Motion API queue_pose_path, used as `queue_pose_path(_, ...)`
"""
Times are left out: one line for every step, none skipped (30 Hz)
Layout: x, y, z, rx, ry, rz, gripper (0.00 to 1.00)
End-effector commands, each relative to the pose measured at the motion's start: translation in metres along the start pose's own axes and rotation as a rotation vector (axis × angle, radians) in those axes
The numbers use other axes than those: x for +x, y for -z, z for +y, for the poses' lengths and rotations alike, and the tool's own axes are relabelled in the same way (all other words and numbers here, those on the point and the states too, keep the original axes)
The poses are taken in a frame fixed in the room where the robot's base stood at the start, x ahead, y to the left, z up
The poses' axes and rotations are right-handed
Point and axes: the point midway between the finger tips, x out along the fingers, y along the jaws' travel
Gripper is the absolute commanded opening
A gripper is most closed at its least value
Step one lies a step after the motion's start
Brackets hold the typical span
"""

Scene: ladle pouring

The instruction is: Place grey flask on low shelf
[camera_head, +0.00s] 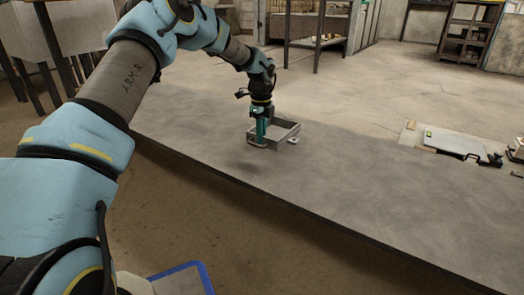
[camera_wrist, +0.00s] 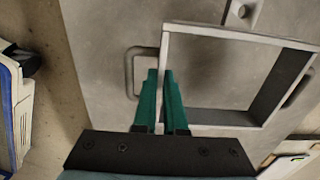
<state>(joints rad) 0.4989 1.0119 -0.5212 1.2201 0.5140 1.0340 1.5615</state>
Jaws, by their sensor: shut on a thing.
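The grey flask (camera_head: 288,136) is an open, square metal frame with side handles and lugs. It is over the long grey low shelf (camera_head: 370,190) in the head view. In the wrist view the flask (camera_wrist: 284,86) fills the upper right, with the grey surface visible through it. My gripper (camera_head: 260,129) has green fingers pointing down. In the wrist view my gripper (camera_wrist: 160,76) is shut on the flask's left wall, one finger on each side, beside a loop handle. A dark shadow lies below the flask; I cannot tell whether it touches the shelf.
The shelf surface around the flask is clear. A mat with tools and a grey plate (camera_head: 452,142) lies on the floor at the right. A table frame (camera_head: 316,40) stands behind. A blue-edged object (camera_head: 186,280) is at the bottom.

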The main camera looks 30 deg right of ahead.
Motion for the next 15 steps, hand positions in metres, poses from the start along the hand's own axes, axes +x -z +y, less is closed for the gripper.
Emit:
queue_pose_path(0.012, 0.000, 0.000, 0.000, 0.000, 0.000, 0.00)
queue_pose_path(0.018, 0.000, 0.000, 0.000, 0.000, 0.001, 0.00)
queue_pose_path(0.025, 0.000, 0.000, 0.000, -0.001, 0.001, 0.00)
queue_pose_path(0.030, 0.000, 0.000, 0.000, -0.001, 0.001, 0.00)
queue_pose_path(0.035, 0.000, 0.000, 0.000, -0.001, 0.001, 0.00)
queue_pose_path(0.039, 0.000, 0.000, 0.000, -0.001, 0.001, 0.00)
queue_pose_path(0.041, 0.000, 0.000, 0.000, 0.000, 0.001, 0.00)
queue_pose_path(0.041, 0.000, 0.000, -0.001, 0.000, 0.001, 0.00)
queue_pose_path(0.041, 0.000, 0.000, -0.001, 0.001, 0.000, 0.00)
queue_pose_path(0.040, 0.000, 0.000, -0.001, 0.001, 0.000, 0.00)
queue_pose_path(0.039, 0.000, 0.000, -0.001, 0.001, 0.000, 0.00)
queue_pose_path(0.039, 0.000, 0.000, -0.001, 0.001, 0.000, 0.00)
queue_pose_path(0.039, 0.000, 0.000, -0.001, 0.001, 0.000, 0.00)
queue_pose_path(0.039, 0.000, 0.000, -0.001, 0.000, 0.000, 0.00)
queue_pose_path(0.039, 0.000, 0.000, -0.001, 0.000, 0.000, 0.00)
